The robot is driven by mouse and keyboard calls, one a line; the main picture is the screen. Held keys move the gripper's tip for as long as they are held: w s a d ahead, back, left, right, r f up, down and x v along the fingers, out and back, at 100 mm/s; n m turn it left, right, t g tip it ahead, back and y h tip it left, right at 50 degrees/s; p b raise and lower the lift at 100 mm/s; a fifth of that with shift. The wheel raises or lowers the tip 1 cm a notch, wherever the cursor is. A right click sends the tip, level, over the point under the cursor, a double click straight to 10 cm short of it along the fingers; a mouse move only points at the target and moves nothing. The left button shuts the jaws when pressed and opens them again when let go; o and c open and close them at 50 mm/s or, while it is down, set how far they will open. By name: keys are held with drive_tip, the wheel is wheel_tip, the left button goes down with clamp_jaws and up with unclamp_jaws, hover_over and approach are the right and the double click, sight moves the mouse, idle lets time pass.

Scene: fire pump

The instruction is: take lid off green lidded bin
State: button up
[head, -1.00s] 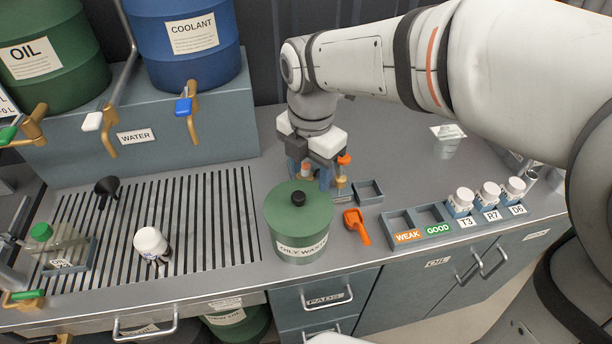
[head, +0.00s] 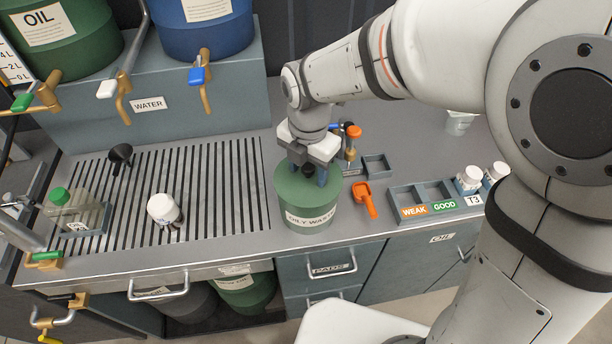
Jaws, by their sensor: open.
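The green lidded bin (head: 300,216), labelled OILY WASTE, stands on the counter right of the slotted drain area. Its green lid (head: 324,196) is on, with a small black knob (head: 308,170) at the centre. My gripper (head: 307,178) is open and points down over the lid, its fingers around or close beside the knob. I cannot tell whether the fingertips touch the knob or lid. My gripper partly hides the knob and the lid's back edge.
An orange scoop (head: 368,200) lies just right of the bin. Beyond it are the WEAK/GOOD tray (head: 413,200), a small empty tray (head: 377,166) and white-capped bottles (head: 468,180). A white bottle (head: 163,209) stands on the drain slats (head: 215,200), which are mostly clear near the bin.

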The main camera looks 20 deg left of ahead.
drive_tip(key=shift+c, duration=0.5)
drive_tip(key=c, duration=1)
